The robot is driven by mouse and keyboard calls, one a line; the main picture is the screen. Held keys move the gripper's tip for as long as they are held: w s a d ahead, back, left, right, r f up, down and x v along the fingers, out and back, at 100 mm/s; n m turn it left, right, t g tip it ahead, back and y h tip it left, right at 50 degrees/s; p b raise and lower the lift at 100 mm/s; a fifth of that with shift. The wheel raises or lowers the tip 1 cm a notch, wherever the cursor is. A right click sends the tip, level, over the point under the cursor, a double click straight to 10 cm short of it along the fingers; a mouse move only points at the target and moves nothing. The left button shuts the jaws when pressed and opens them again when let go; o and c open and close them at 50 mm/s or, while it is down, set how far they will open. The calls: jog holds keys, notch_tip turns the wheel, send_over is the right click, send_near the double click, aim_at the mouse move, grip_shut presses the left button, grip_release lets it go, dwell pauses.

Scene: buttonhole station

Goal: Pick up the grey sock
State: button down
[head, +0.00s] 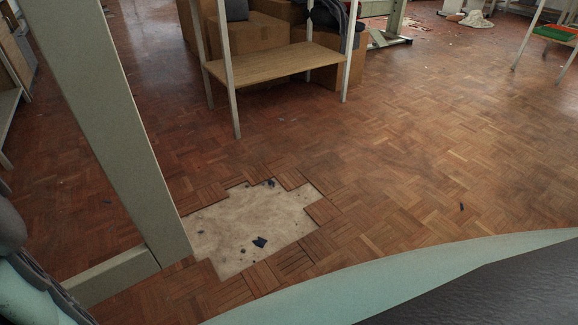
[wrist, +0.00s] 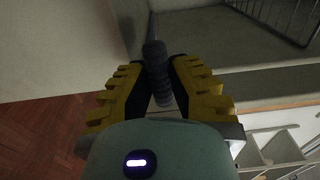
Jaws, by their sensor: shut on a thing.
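In the wrist view my gripper (wrist: 156,80), with yellow and black fingers, is shut on a dark grey ribbed, tube-like thing (wrist: 155,62). The thing stands lengthwise between the fingers, and a thin dark rod or edge shows just above it. I cannot tell from its shape whether it is the grey sock. No clear grey sock shows in the head view, and my gripper is not seen there.
The wrist view shows a pale surface (wrist: 215,48), a wire rack (wrist: 280,15) at top right and parquet floor (wrist: 40,130). In the head view, a low wooden shelf (head: 275,65) stands before cardboard boxes (head: 248,35). A bare floor patch (head: 250,225) holds dark scraps.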

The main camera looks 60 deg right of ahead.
jog(key=s+d+r+p, duration=0.1)
jog(key=s+d+r, duration=0.1)
jog(key=d, duration=0.4)
jog(key=shift+s+r, duration=0.2)
jog(key=shift+s, duration=0.1)
jog(key=shift+d+r, duration=0.1)
